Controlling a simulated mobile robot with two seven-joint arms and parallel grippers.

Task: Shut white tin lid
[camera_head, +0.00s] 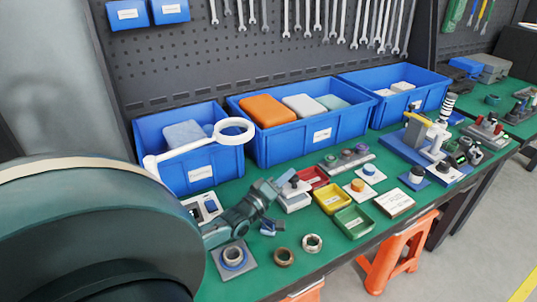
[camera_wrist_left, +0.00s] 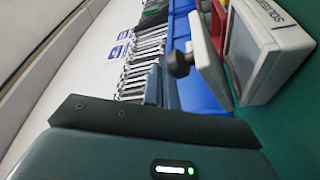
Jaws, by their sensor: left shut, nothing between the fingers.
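The white tin (camera_head: 296,203) stands on the green bench, just right of my left gripper (camera_head: 268,190). In the left wrist view the tin's white body (camera_wrist_left: 275,58) bears printed lettering on its side, and its grey inside shows. Its white lid (camera_wrist_left: 209,58), with a dark knob (camera_wrist_left: 180,63), stands tilted up at an angle to the body, open. My left gripper is shut and empty, its tips close to the lid; whether they touch it I cannot tell. A dark part of the gripper (camera_wrist_left: 150,122) crosses the wrist view. My right gripper is not in view.

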